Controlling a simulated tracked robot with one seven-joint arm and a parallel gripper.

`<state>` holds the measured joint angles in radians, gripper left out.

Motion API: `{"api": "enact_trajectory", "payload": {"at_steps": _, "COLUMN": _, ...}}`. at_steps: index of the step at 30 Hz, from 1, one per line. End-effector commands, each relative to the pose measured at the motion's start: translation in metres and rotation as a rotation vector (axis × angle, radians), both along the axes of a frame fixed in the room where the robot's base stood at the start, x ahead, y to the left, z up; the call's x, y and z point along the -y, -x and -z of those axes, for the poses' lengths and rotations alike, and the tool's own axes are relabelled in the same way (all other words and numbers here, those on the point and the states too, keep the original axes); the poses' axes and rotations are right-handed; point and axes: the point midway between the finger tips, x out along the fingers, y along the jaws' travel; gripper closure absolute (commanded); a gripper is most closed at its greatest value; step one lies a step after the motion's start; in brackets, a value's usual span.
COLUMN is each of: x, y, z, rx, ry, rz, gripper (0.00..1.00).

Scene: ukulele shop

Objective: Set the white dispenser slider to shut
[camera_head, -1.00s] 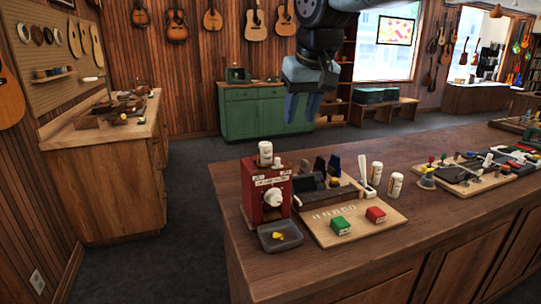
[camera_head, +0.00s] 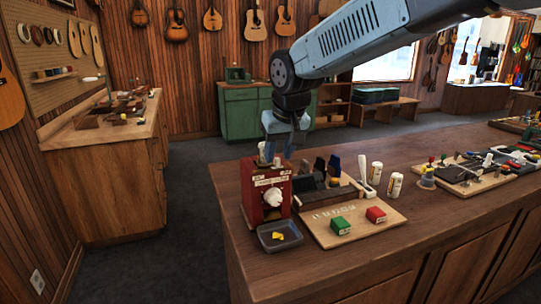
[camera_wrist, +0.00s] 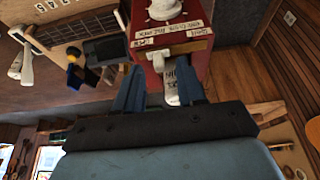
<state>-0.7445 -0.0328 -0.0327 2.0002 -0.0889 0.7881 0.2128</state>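The red dispenser (camera_head: 264,192) stands at the counter's left end, with a white knob (camera_head: 273,197) and white labels on its front. It also shows upside down in the wrist view (camera_wrist: 204,62), with a brass-coloured strip (camera_wrist: 196,46) beside the labels. A white can (camera_head: 263,149) stands on the dispenser's top, partly hidden by my gripper (camera_head: 279,156). My gripper points down just above the dispenser top. In the wrist view my gripper (camera_wrist: 158,68) has its fingers apart, the right one overlapping the can (camera_wrist: 172,90).
A grey tray (camera_head: 262,242) with yellow pieces sits in front of the dispenser. A wooden board (camera_head: 338,236) with green and red boxes lies to the right. Two white cans (camera_head: 396,186) stand behind it. The counter's front right is clear.

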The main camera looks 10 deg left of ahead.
Motion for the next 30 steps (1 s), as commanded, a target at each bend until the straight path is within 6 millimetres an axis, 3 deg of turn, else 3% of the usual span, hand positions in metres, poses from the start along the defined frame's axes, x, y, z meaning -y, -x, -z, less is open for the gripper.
{"api": "enact_trajectory", "payload": {"at_steps": 6, "x": -0.003, "y": -0.005, "z": 0.014, "rx": 0.001, "ry": -0.001, "rz": 0.0, "gripper": 0.61}}
{"api": "enact_trajectory", "payload": {"at_steps": 16, "x": -0.004, "y": -0.006, "z": 0.016, "rx": 0.0, "ry": -0.001, "rz": 0.0, "gripper": 0.62}}
{"api": "enact_trajectory", "payload": {"at_steps": 28, "x": -0.004, "y": -0.005, "z": 0.016, "rx": 0.001, "ry": -0.001, "rz": -0.001, "gripper": 1.0}}
{"api": "enact_trajectory", "payload": {"at_steps": 30, "x": -0.004, "y": -0.005, "z": 0.016, "rx": 0.001, "ry": -0.001, "rz": -0.001, "gripper": 1.0}}
